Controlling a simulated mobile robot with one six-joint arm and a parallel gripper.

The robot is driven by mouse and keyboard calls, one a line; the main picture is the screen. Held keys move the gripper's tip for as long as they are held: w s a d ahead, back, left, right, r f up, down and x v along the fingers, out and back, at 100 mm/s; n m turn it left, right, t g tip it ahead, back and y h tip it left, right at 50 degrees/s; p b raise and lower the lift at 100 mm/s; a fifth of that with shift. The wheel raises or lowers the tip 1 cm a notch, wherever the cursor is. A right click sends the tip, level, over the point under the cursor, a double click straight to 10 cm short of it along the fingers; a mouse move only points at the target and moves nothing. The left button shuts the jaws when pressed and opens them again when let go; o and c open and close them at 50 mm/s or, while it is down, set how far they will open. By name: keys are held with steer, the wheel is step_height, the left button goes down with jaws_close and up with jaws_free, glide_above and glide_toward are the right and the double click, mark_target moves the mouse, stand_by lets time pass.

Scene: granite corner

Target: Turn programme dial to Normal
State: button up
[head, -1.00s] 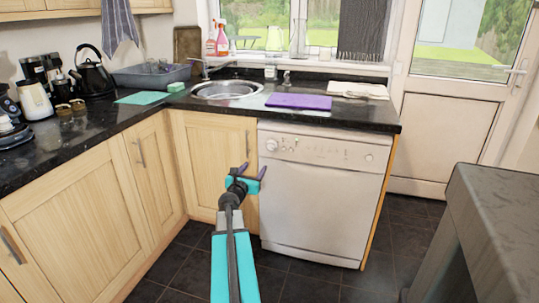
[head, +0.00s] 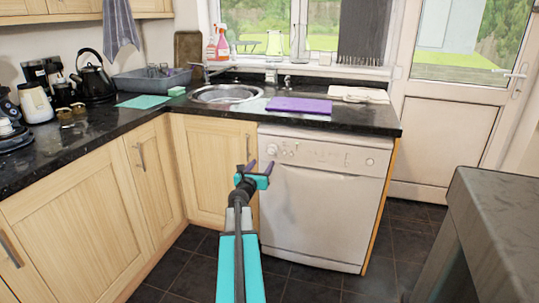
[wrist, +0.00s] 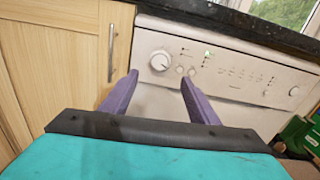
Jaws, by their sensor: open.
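The programme dial (head: 272,149) is a round whitish knob at the left end of the dishwasher's control panel. In the wrist view the dial (wrist: 160,61) shows above and between my fingertips, with small buttons to its right. The printed labels are too small to read. The white dishwasher (head: 318,210) stands shut under the worktop. My gripper (head: 261,167) has two purple fingers and is open and empty. It is below and slightly left of the dial in the head view, apart from it. The fingers (wrist: 158,80) point toward the panel in the wrist view.
The black granite worktop (head: 225,115) overhangs the panel. A cupboard door with a vertical handle (wrist: 111,52) is just left of the dishwasher. A purple cloth (head: 299,105) lies on the worktop above. A dark table (head: 500,205) stands at the right.

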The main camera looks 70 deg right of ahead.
mark_target(271, 151)
steer(key=shift+w+d+b, duration=0.15)
steer(key=shift+d, duration=2.85)
steer(key=shift+w+d+b, duration=0.15)
steer(key=shift+d, duration=2.85)
steer(key=c, duration=1)
steer(key=shift+a, duration=0.2)
steer(key=shift+c, duration=0.2)
steer(key=shift+d, duration=0.15)
